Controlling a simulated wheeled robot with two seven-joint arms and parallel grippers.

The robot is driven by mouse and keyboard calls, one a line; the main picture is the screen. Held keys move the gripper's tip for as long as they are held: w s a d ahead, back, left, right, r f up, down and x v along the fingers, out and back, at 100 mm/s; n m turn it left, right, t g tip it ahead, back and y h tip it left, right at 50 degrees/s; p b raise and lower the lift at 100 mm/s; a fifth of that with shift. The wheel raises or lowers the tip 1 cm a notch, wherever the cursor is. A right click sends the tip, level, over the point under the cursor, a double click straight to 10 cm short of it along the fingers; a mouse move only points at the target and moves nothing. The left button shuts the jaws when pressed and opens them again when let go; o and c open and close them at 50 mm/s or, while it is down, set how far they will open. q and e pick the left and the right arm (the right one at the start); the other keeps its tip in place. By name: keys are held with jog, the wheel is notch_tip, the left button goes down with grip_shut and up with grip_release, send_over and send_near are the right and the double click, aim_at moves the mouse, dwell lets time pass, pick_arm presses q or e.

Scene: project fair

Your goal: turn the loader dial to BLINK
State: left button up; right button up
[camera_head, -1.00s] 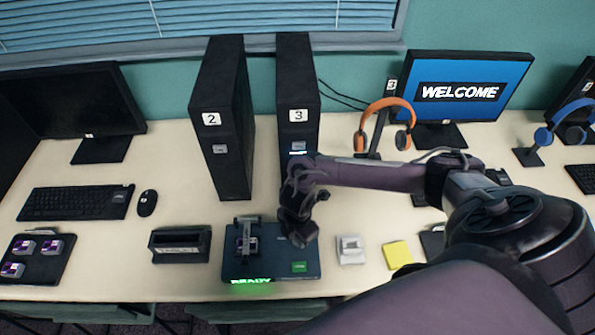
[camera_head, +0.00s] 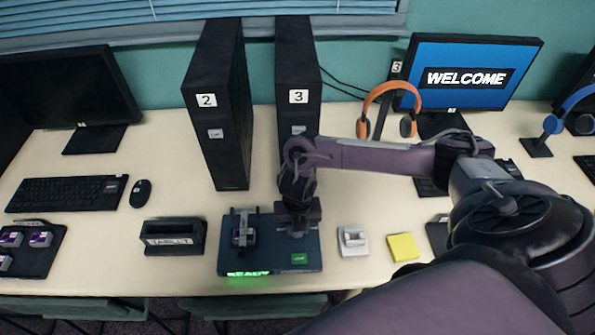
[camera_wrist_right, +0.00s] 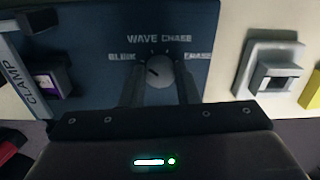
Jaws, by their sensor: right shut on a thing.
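The loader (camera_head: 270,262) is a dark blue box at the table's front edge, with a lit green READY sign on its front. Its grey round dial (camera_wrist_right: 160,72) shows in the right wrist view, with BLINK at its left, WAVE and CHASE above and a partly covered label at its right. A short white mark on the dial appears to point up and left; its exact setting is unclear. My right gripper (camera_wrist_right: 159,88) is shut on the dial, one finger on each side. In the head view my right gripper (camera_head: 298,222) hides the dial. My left gripper is not in view.
A clamp (camera_head: 243,230) holding a small purple-sided block stands on the loader's left part. A black holder (camera_head: 175,238) is to its left. A white-grey block (camera_head: 352,240) and yellow pad (camera_head: 403,247) are to its right. Computer towers (camera_head: 215,110) stand behind.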

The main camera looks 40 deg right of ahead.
jog(key=shift+n+b, duration=1.05)
jog(key=shift+n, duration=0.65)
jog(key=o, duration=1)
jog(key=shift+c, duration=0.2)
jog(key=shift+r, duration=0.1)
jog(key=shift+r, duration=0.3)
notch_tip(320, 180, up, 7)
jog(key=shift+r+p, duration=0.1)
jog(key=shift+p, duration=1.1)
